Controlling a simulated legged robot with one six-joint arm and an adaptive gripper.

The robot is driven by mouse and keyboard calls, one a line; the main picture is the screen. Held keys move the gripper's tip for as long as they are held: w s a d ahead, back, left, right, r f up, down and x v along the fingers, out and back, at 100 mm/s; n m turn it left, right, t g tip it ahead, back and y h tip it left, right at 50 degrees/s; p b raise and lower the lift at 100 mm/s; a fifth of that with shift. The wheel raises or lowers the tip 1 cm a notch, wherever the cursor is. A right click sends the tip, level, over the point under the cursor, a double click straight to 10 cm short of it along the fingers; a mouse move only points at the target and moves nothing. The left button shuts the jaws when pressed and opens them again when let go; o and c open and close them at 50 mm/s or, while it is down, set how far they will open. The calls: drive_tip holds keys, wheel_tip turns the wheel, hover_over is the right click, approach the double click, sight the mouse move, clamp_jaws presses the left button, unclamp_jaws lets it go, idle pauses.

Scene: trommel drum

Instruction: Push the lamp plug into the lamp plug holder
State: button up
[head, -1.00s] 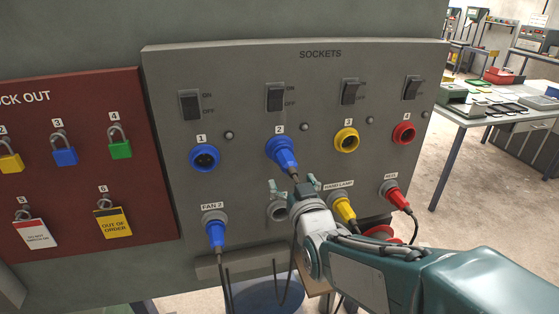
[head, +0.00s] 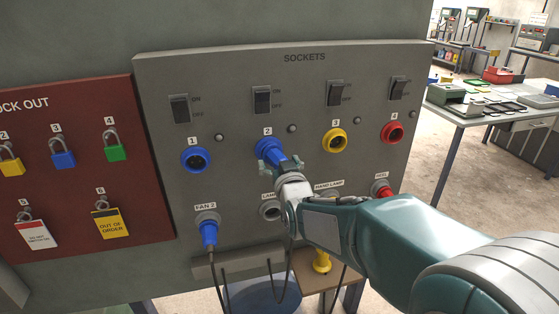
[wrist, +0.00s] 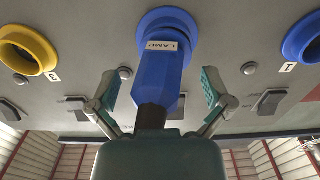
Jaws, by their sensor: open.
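The lamp plug (head: 277,155) is blue and sits in blue socket 2 on the grey panel. In the wrist view the lamp plug (wrist: 160,75) carries a LAMP label and points into the socket ring. My gripper (head: 286,168) is at the plug; in the wrist view my gripper (wrist: 160,90) is open, one finger on each side of the plug, with gaps on both sides. The lamp plug holder (head: 269,210) is a grey ring below socket 2, partly hidden by my arm. It looks empty.
Beside it, the fan 2 plug (head: 208,232) hangs in its holder. Socket 1 (head: 195,160), socket 3 (head: 334,140) and socket 4 (head: 392,132) look empty. Switches line the panel above. A ledge (head: 238,262) juts out below, with cables hanging nearby.

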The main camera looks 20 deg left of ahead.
drive_tip(key=shift+a, duration=0.6)
drive_tip(key=shift+w+d, duration=0.35)
drive_tip(key=shift+d, duration=0.2)
idle(0.4)
clamp_jaws()
drive_tip(key=shift+s+d+f, duration=0.1)
drive_tip(key=shift+d+f, duration=0.05)
drive_tip(key=shift+d, duration=0.05)
drive_tip(key=shift+s+f, duration=0.15)
drive_tip(key=shift+s, duration=0.15)
